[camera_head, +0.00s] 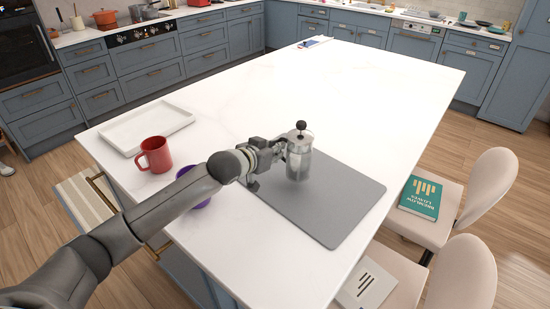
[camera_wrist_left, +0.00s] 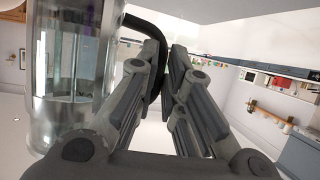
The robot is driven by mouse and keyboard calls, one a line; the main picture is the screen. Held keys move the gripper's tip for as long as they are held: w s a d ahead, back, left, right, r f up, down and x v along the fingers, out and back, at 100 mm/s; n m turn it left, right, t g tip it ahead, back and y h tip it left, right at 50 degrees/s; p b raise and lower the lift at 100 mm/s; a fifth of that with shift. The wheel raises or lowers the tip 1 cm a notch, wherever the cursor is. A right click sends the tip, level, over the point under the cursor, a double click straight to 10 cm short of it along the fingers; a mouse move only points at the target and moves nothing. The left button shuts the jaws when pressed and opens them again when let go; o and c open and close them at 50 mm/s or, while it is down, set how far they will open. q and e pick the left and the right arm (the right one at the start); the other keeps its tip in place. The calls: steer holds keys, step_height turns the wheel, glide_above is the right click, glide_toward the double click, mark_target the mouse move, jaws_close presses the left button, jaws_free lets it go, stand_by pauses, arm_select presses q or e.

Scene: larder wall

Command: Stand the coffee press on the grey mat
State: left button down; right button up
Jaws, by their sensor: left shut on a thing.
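The coffee press (camera_head: 299,165) is a clear glass cylinder with a metal lid and a dark knob, and looks upright. In the head view it shows over the far left part of the grey mat (camera_head: 335,205); I cannot tell whether its base touches the mat. My left gripper (camera_head: 279,150) is beside it on the left, shut on its handle. In the left wrist view the glass body (camera_wrist_left: 72,85) fills the left side, and the black handle (camera_wrist_left: 143,27) runs between the fingers (camera_wrist_left: 163,62). My right gripper is not in view.
A red mug (camera_head: 155,155) and a white tray (camera_head: 146,127) are on the left of the white island (camera_head: 330,85). A purple bowl (camera_head: 197,201) is partly hidden by my arm. Chairs stand on the right, one with a teal book (camera_head: 420,197). The island's far half is mostly clear.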

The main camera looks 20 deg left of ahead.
arm_select(q)
steer(key=shift+w+f, duration=0.2)
steer(key=shift+w, duration=0.05)
step_height(320, 180, down, 2)
steer(key=shift+f+p, duration=0.2)
steer(key=shift+p, duration=0.3)
steer(key=shift+f, duration=0.3)
steer(key=shift+f, duration=0.15)
steer(key=c, duration=1.5)
jaws_free()
steer(key=shift+s, duration=0.1)
steer(key=shift+c, duration=0.2)
steer(key=b+v, duration=0.1)
steer(key=v, duration=1.1)
